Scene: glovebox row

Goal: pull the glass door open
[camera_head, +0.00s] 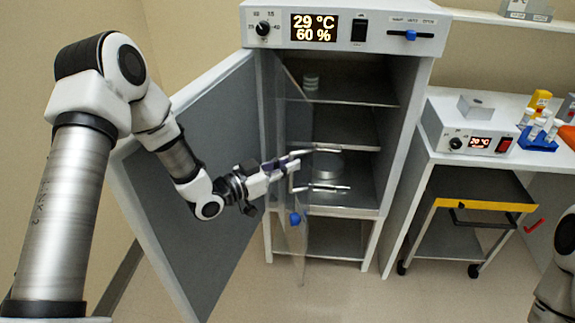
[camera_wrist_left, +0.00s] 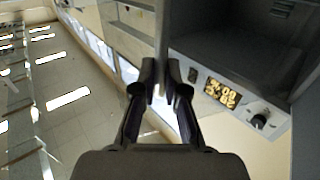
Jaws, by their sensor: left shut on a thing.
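The glass door (camera_head: 292,240) is a clear panel hinged at the left side of the incubator cabinet (camera_head: 420,68). It stands ajar, swung outward, with a blue knob (camera_head: 295,218) low on it. My left gripper (camera_head: 294,162) is at the door's free edge, about mid-height, and is shut on the door. In the left wrist view the fingertips (camera_wrist_left: 161,75) are close together; the thin glass is hard to make out between them. My right gripper is out of view; only part of my right arm shows at the lower right.
A grey outer door (camera_head: 200,120) stands wide open at the left, behind my left arm. Shelves inside hold a round dish (camera_head: 322,165) and a small stack (camera_head: 311,83). At the right are a bench with a control box (camera_head: 467,128) and a wheeled cart (camera_head: 470,205). Floor in front is clear.

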